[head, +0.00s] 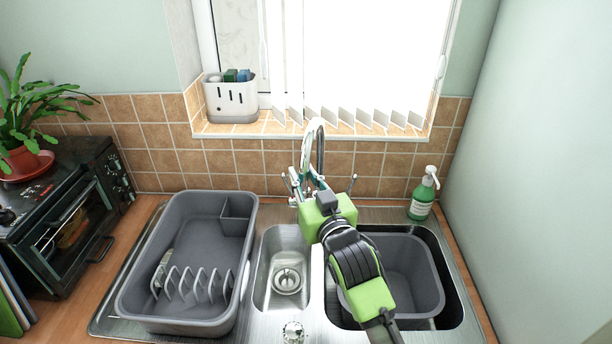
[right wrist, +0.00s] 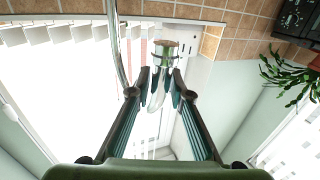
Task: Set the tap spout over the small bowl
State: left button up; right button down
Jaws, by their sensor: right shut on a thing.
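The chrome tap (head: 320,145) stands behind the sink, its tall arched spout rising in front of the window blind. My right gripper (head: 309,178) is shut on the spout, at its front part below the arch. In the right wrist view the two fingers (right wrist: 165,88) close around the chrome spout (right wrist: 165,58). The small bowl (head: 268,290) is the narrow steel one in the middle, empty, with a round drain strainer (head: 287,281). The spout's outlet is hidden by my gripper, so I cannot tell exactly which bowl it points over. My left gripper is out of view.
A grey basin (head: 437,285) sits in the large bowl at right, partly behind my right arm. A grey dish rack (head: 247,225) stands on the drainer at left. A green soap bottle (head: 421,202) stands right of the tap. The tiled wall (head: 225,160) is close behind.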

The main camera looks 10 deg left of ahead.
jog(key=shift+a, duration=0.15)
jog(key=c, duration=1.8)
grip_release()
jog(key=shift+s, duration=0.1)
jog(key=shift+c, duration=0.2)
jog(key=shift+s, duration=0.15)
jog(key=v, duration=1.1)
jog(key=shift+s, duration=0.3)
jog(key=shift+r, duration=0.1)
